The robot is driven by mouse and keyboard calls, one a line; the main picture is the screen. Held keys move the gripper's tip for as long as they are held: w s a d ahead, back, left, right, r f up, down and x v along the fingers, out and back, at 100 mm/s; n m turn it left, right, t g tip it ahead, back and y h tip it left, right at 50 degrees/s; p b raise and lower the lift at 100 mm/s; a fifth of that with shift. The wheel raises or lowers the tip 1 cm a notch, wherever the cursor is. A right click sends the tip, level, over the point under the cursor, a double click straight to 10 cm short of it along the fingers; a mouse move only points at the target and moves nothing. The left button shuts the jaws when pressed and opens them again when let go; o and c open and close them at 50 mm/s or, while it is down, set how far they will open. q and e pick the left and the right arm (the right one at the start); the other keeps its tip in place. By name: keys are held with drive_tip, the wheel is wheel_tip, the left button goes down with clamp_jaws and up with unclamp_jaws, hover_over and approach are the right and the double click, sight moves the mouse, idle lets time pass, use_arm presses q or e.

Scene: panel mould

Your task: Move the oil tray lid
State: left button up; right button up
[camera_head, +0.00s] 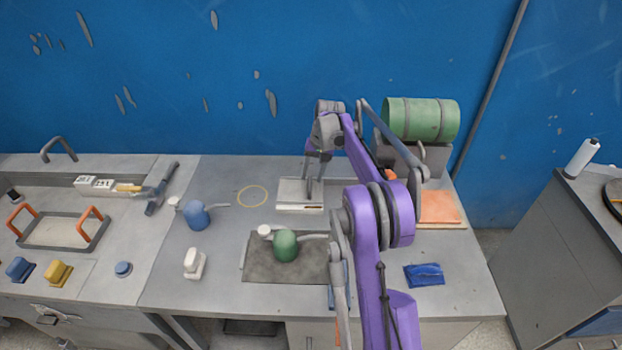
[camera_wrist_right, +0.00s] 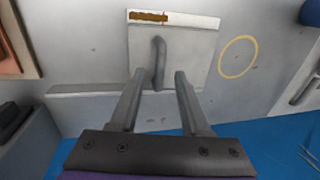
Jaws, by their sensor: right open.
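The oil tray lid (camera_head: 289,191) is a flat pale grey square plate on the bench, below my right gripper (camera_head: 314,181) in the head view. In the right wrist view the lid (camera_wrist_right: 195,45) has a bar handle (camera_wrist_right: 160,62) standing on it and a brown rusty patch along one edge. My right gripper (camera_wrist_right: 155,74) is open there, with one finger on each side of the handle's near end; I cannot tell whether they touch it. My left gripper is not in view.
A yellow ring (camera_head: 252,196) marks bare bench left of the lid. A green oil can (camera_head: 286,246) stands on a dark mat (camera_head: 258,268) in front. A blue oil can (camera_head: 195,215) stands further left. A green drum (camera_head: 420,119) rests on a stand behind right; a blue cloth (camera_head: 424,275) lies front right.

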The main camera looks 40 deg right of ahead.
drive_tip(key=shift+w+a+f, duration=0.15)
drive_tip(key=shift+f, duration=0.8)
drive_tip(key=shift+c, duration=0.2)
clamp_jaws()
idle(0.6)
